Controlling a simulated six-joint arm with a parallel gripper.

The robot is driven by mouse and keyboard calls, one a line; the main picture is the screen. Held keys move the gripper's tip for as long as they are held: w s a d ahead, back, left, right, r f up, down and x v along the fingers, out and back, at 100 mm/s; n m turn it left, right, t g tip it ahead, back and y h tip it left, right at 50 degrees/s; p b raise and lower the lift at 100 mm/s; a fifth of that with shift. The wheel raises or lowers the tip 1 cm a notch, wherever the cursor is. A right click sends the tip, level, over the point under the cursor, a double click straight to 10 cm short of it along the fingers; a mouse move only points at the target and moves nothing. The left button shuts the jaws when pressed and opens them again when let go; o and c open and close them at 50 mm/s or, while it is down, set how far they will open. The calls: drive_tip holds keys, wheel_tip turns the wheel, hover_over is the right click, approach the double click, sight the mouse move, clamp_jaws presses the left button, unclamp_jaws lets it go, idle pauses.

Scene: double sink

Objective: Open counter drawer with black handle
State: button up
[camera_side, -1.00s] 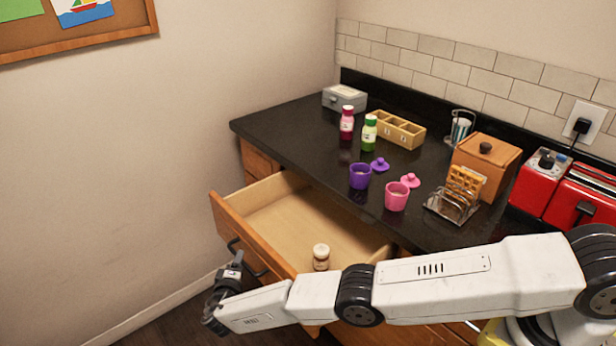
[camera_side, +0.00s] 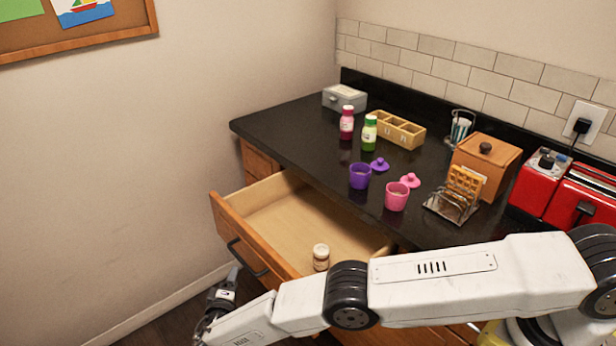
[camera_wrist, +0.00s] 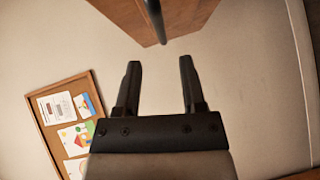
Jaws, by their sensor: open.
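The counter drawer (camera_side: 222,215) is pulled well out, and its pale wooden inside shows. Its black handle (camera_side: 247,256) is on the wooden front. A small jar with a white lid (camera_side: 321,257) stands in the drawer. My gripper (camera_side: 236,275) is just below and left of the handle in the side view, apart from it. In the wrist view my gripper (camera_wrist: 160,80) has its two fingers spread with nothing between them, and the handle (camera_wrist: 155,20) shows beyond the fingertips against the drawer front (camera_wrist: 125,15).
The black counter (camera_side: 290,125) above holds a purple cup (camera_side: 360,176), a pink cup (camera_side: 396,196), two bottles, a toast rack (camera_side: 452,207), a wooden box (camera_side: 487,165) and a red toaster (camera_side: 583,200).

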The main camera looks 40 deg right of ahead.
drive_tip(key=shift+r, duration=0.15)
clamp_jaws()
wheel_tip(320, 180, up, 16)
drive_tip(key=w+d+f+m+g+y, duration=0.15)
drive_tip(key=d+y, duration=0.25)
drive_tip(key=d, duration=0.5)
drive_tip(key=w+d+f+g+y, duration=0.2)
drive_tip(key=d+y, duration=0.2)
drive_tip(key=d, duration=0.4)
drive_tip(key=s+d+r+m+g+y, duration=0.2)
drive_tip(key=s+d+y, duration=0.25)
drive_tip(key=s, duration=0.35)
drive_tip(key=s+d+r+m+g+y, duration=0.25)
drive_tip(key=s+y, duration=0.25)
drive_tip(key=s, duration=0.3)
wheel_tip(320, 180, down, 12)
drive_tip(key=shift+w+r+t, duration=0.15)
drive_tip(key=shift+w+t, duration=0.05)
drive_tip(key=shift+t, duration=0.2)
